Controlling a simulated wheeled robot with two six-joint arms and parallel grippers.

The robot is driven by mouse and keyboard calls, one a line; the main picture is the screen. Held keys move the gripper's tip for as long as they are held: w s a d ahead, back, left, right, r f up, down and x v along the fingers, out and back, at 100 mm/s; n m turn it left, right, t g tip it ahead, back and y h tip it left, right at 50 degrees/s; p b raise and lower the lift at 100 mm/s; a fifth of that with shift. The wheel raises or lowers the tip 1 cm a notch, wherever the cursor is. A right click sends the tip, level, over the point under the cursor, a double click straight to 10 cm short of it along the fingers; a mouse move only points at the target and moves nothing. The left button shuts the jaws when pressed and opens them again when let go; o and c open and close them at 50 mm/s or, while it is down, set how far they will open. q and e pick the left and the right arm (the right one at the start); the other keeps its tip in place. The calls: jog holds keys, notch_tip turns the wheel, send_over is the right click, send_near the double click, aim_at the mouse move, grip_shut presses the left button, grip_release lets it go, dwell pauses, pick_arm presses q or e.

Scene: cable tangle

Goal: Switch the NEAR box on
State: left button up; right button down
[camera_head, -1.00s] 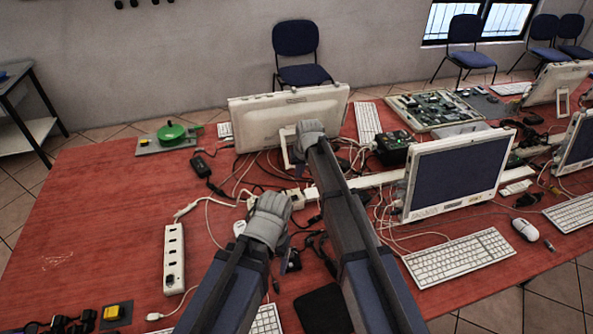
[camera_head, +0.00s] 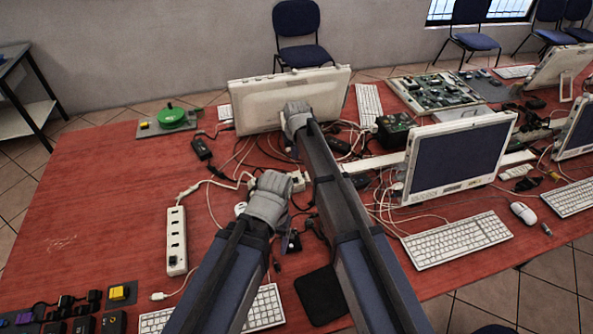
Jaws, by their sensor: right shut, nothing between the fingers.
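No label reading NEAR is legible, so I cannot tell which box is meant. A small dark plate with a yellow button (camera_head: 118,291) lies at the lower left. Small dark boxes (camera_head: 84,325) sit below it, partly cut off by the bottom edge. A black box with green lights (camera_head: 394,129) stands right of the back monitor. My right gripper (camera_head: 297,117) is shut and empty, in front of that monitor's lower edge. My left gripper (camera_head: 268,198) is over the cables right of the white power strip; its fingers are too bunched to read.
The white power strip (camera_head: 176,240) lies left of my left arm. A grey monitor (camera_head: 290,90) stands at the back, a dark-screened monitor (camera_head: 457,158) at the right. Loose cables fill the middle. The red table (camera_head: 95,190) is bare at the left.

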aim_at(296, 178)
pick_arm(q)
jog(key=shift+f, duration=0.2)
pick_arm(e)
jog(key=shift+f, duration=0.15)
pick_arm(q)
notch_tip(296, 178, down, 12)
jog(key=b, duration=1.2)
jog(key=shift+f+b, duration=0.15)
jog(key=shift+b, duration=0.15)
pick_arm(e)
jog(key=x, duration=1.2)
jog(key=shift+s+d+f, duration=0.2)
jog(key=shift+s+f, duration=0.05)
jog(key=shift+f, duration=0.2)
pick_arm(q)
jog(key=shift+f+b, duration=0.45)
pick_arm(e)
jog(key=shift+d+f, duration=0.1)
jog(key=shift+f, duration=0.35)
